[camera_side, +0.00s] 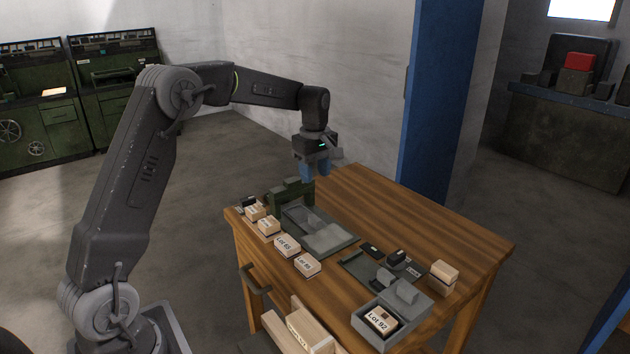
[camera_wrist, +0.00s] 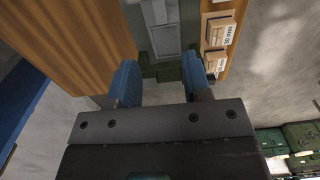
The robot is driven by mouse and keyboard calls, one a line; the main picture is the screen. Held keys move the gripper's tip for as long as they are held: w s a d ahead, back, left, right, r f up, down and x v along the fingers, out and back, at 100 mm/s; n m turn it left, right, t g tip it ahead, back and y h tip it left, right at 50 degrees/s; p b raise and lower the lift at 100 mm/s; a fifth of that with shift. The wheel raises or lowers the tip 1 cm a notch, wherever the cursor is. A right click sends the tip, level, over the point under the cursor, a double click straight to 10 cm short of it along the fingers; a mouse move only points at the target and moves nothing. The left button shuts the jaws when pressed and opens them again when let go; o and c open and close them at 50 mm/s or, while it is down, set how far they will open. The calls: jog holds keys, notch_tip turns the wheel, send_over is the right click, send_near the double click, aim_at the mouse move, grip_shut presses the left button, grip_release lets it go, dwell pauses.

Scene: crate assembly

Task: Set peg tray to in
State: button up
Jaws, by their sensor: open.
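Nothing shows held between the fingers.
Labelled boxes (camera_side: 287,246) line the tray's left side. A grey bin (camera_side: 408,316) with a Lot 92 box, dark parts (camera_side: 396,257) and a tan box (camera_side: 444,272) are at the right. The table's (camera_side: 440,220) far right is clear. A blue column (camera_side: 436,110) stands behind.

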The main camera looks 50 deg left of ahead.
aim_at(316, 219)
jog(key=shift+d, duration=0.1)
notch_tip(316, 219, down, 14)
jog(key=shift+d, duration=0.1)
dwell(0.7)
jog(key=shift+c, duration=0.3)
grip_shut()
